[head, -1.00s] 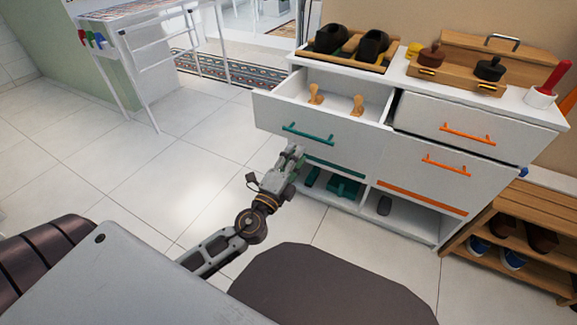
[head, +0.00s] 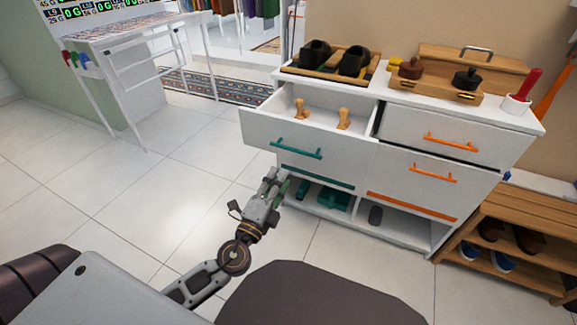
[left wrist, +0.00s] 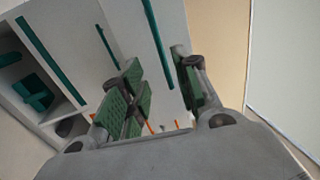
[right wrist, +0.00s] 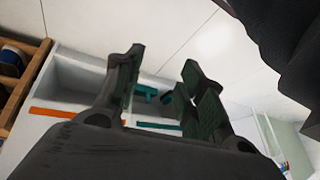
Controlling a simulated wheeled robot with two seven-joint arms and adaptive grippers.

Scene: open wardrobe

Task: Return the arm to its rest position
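The right arm is not clearly seen in the head view.
The upper left drawer (head: 258,130) is pulled out and holds two wooden pieces (head: 343,118). A shoe rack (head: 522,218) is at right. The tiled floor (head: 120,195) at left is clear.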

